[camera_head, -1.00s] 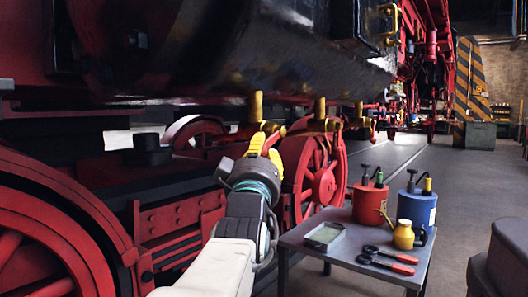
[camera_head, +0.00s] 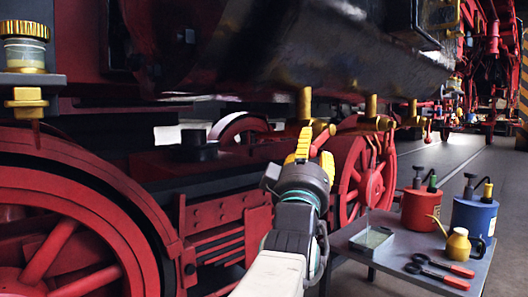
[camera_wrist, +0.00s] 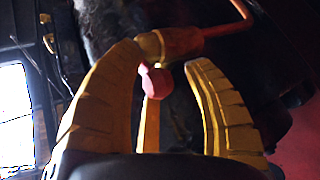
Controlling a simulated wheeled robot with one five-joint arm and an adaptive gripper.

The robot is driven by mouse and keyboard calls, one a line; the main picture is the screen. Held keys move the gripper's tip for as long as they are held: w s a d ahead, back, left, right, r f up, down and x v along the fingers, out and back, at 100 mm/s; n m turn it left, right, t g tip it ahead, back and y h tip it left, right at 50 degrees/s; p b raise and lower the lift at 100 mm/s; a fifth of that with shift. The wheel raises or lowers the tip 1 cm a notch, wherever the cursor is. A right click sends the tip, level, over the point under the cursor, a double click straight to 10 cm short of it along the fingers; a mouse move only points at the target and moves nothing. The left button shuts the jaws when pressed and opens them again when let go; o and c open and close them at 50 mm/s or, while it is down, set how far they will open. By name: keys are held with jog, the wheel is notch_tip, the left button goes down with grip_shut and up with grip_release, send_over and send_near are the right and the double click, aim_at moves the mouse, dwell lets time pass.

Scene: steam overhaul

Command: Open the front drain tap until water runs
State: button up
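Several brass drain taps with red levers hang in a row under the dark cylinder. The nearest tap (camera_head: 304,104) is directly above my gripper (camera_head: 302,136), with its red lever (camera_head: 323,138) just right of the yellow fingers. In the wrist view, a brass tap body (camera_wrist: 178,41) carries a red rod to the upper right, and a round red knob (camera_wrist: 155,80) shows between my spread fingers (camera_wrist: 168,58). The fingers stand apart on both sides of it; contact is not clear. I see no water. Two farther taps (camera_head: 371,106) (camera_head: 412,108) are to the right.
A grey table (camera_head: 350,243) at lower right bears a red can (camera_head: 419,211), a blue can (camera_head: 473,216), a yellow oil can (camera_head: 457,246), a clear tray (camera_head: 372,240) and red-handled tools (camera_head: 440,277). Red wheels (camera_head: 70,220) stand close at left.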

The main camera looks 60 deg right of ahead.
jog(key=shift+o, duration=0.6)
jog(key=v, duration=1.2)
jog(key=shift+o, duration=0.3)
